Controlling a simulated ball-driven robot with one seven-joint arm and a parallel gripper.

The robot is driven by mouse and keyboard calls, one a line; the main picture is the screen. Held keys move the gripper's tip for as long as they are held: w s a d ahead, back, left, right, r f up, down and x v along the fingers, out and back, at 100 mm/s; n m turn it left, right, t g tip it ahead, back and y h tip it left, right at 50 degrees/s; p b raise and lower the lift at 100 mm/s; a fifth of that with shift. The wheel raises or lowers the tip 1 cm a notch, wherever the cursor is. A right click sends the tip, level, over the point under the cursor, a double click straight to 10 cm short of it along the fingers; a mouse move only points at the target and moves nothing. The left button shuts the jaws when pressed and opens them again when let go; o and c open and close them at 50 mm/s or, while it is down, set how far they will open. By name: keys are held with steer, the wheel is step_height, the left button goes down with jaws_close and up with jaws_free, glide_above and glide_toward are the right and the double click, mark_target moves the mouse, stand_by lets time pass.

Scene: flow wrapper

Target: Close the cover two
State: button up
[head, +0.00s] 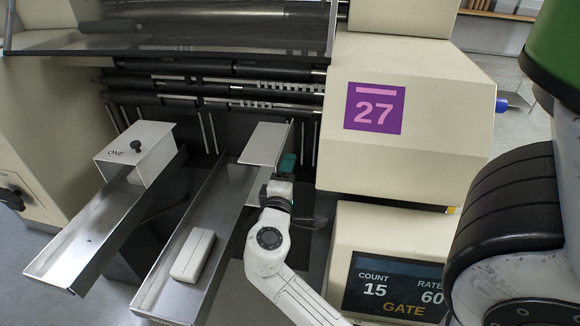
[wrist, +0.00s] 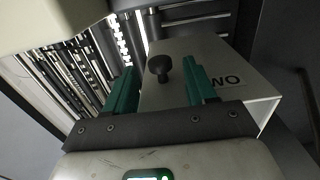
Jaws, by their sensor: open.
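Cover two (head: 265,143) is a pale metal cover at the upper end of the right-hand chute (head: 172,262). In the wrist view cover two (wrist: 215,55) bears dark lettering, partly hidden, reading "WO". Its black knob (wrist: 159,68) stands between the two green fingers of my gripper (wrist: 162,82), with a visible gap on each side. The knob is hidden in the head view. My gripper (head: 288,163) is open at the right edge of cover two. I cannot tell whether the fingers are low enough to surround the knob.
Cover one (head: 135,150), marked "ONE" with a black knob, sits over the left chute (head: 85,238). A white block (head: 193,255) lies in the right-hand chute. Rollers (head: 220,90) run behind. A beige housing marked 27 (head: 420,120) and a display (head: 395,285) stand on the right.

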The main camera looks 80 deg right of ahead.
steer(key=shift+d, duration=0.8)
jaws_close()
